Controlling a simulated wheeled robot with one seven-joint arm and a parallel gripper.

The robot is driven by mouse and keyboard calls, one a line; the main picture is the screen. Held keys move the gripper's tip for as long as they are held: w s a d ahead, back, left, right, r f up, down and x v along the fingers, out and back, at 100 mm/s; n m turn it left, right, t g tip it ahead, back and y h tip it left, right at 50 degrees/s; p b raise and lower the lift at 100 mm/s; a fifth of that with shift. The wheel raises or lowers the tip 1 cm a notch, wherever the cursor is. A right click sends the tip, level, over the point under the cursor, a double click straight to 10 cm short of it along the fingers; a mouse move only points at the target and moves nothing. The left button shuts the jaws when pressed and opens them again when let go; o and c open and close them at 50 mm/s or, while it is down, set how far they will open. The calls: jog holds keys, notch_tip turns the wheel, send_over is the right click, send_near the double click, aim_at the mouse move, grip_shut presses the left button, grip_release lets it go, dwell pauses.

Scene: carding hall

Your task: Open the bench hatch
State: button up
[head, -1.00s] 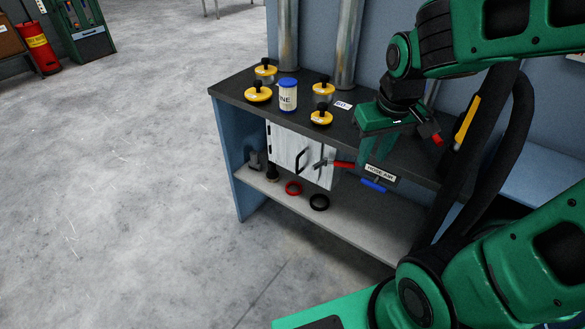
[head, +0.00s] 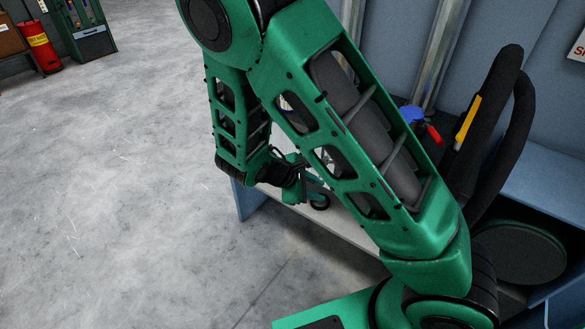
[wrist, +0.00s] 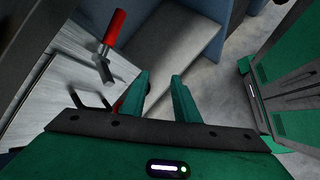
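The bench hatch (wrist: 60,85) is a pale grey-white panel at the left of the wrist view. A red-gripped lever (wrist: 113,30) with a metal shank stands out from it. Dark bars of what looks like its black pull handle (wrist: 90,101) show lower down, left of my fingers. My gripper (wrist: 159,85) is open, with two green fingers apart and nothing seen between them. The handle is beside the left finger; I cannot tell whether they touch. In the head view my arm hides the hatch, and my gripper (head: 308,187) is low by the bench shelf.
The lower bench shelf (wrist: 165,45) lies beyond my fingers; its pale edge (head: 350,226) shows in the head view. A black ring (head: 320,202) lies on it. A blue-topped thing (head: 411,114) and a red thing (head: 433,134) show past my arm. The floor at left is clear.

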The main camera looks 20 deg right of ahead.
jog(key=w+a+f+n+t+h, duration=0.2)
jog(key=w+a+n+t+h, duration=0.25)
jog(key=a+n+t, duration=0.8)
jog(key=w+d+n+g, duration=0.1)
jog(key=w+d, duration=0.7)
jog(key=d, duration=0.2)
jog(key=shift+w+n+y, duration=0.35)
